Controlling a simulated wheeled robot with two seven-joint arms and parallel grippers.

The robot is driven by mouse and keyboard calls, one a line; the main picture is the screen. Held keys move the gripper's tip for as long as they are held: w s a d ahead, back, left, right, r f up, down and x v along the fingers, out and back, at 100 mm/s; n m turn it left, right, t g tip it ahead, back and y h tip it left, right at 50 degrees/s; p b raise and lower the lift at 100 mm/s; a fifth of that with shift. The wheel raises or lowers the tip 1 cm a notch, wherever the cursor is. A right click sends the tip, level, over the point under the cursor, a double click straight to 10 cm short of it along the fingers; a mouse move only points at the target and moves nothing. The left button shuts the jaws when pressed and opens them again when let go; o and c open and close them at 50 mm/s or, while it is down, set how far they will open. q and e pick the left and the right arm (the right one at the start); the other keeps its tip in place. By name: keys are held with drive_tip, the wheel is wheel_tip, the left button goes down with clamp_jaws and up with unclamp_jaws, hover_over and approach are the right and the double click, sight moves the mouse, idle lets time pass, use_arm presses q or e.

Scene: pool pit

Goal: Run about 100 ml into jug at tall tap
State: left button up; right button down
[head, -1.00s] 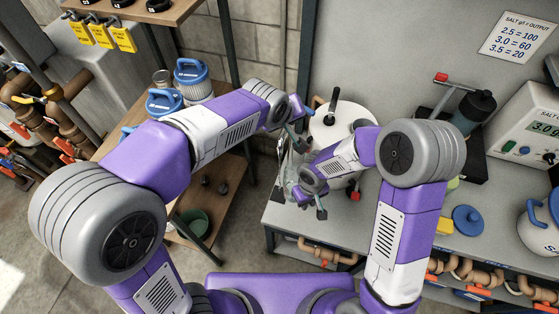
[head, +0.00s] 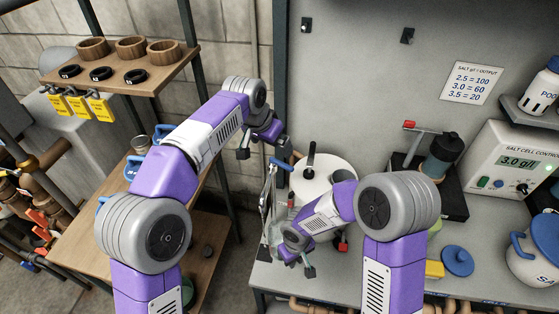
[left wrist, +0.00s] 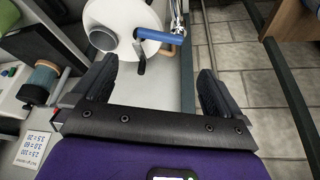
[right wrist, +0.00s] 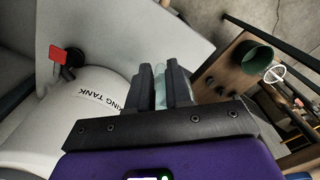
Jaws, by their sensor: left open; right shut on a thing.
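The tall tap (head: 268,192) stands left of the white tank, with its blue lever (head: 281,165) at the top. The lever (left wrist: 165,38) also shows in the left wrist view, ahead of my left gripper (left wrist: 165,80), which is open with nothing between its fingers. In the head view my left gripper (head: 265,145) is above and left of the lever, apart from it. The clear jug (head: 272,232) is below the tap. My right gripper (head: 288,256) is shut on it, and the jug (right wrist: 160,80) shows between its fingers. I cannot tell the water level.
The white tank (head: 312,191) with a black lid handle stands right of the tap; its red-handled valve (right wrist: 68,57) shows in the right wrist view. A salt cell controller (head: 513,165) and blue lid (head: 457,261) are on the right. A wooden shelf (head: 125,72) is upper left.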

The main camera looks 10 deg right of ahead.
sight(281, 163)
use_arm(q)
drive_tip(key=x, duration=1.2)
drive_tip(key=shift+c, duration=0.2)
drive_tip(key=c, duration=1.1)
drive_tip(key=shift+s, duration=0.1)
